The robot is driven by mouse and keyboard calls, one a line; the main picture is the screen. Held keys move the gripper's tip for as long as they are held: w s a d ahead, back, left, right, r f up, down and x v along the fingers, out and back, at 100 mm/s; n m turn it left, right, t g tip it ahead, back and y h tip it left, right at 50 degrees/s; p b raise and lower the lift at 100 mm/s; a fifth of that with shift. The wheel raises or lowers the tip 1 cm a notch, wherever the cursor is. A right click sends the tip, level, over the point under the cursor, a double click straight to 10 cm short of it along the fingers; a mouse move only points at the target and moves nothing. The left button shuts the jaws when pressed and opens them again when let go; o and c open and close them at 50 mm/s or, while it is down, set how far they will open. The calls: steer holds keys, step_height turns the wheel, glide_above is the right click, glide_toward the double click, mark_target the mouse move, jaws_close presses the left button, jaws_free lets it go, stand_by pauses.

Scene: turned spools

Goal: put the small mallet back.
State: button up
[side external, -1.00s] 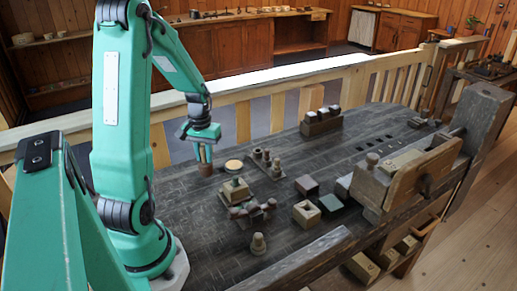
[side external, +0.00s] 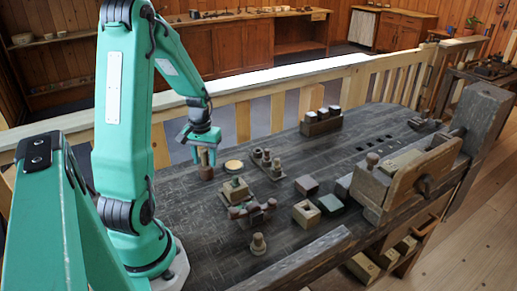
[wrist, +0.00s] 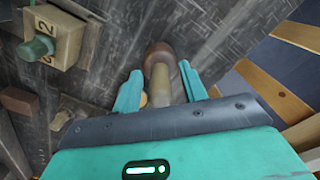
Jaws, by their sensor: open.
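The small mallet (side external: 206,172) stands upright on the dark bench, its brown head down and pale handle up. In the wrist view its head (wrist: 160,55) and handle (wrist: 160,88) show between my fingers. My gripper (side external: 204,154) is open around the handle, with one finger on each side. In the wrist view my gripper (wrist: 160,92) has gaps beside the handle. Whether the head sits on the bench top or in a shallow seat, I cannot tell.
A pale round disc (side external: 234,166) lies close right of the mallet. A rack (side external: 322,122) stands at the back. A wooden railing (side external: 243,120) runs behind the bench.

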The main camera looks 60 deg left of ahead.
steer(key=shift+r, duration=0.1)
step_height(320, 180, up, 12)
steer(key=shift+r, duration=0.1)
stand_by(0.6)
steer(key=shift+d, duration=0.1)
stand_by(0.4)
steer(key=s+d+r+m+t, duration=0.1)
steer(key=d+r+m+t, duration=0.1)
steer(key=d, duration=0.6)
steer(key=d+r+m+t, duration=0.1)
steer(key=d+r+m, duration=0.2)
steer(key=d, duration=0.6)
steer(key=s+d+r+m+t, duration=0.1)
steer(key=d+m, duration=0.3)
steer(key=d, duration=0.5)
steer(key=shift+s+d+r+t, duration=0.15)
steer(key=shift+s+r+t, duration=0.15)
steer(key=shift+r+t, duration=0.45)
steer(key=shift+f, duration=0.1)
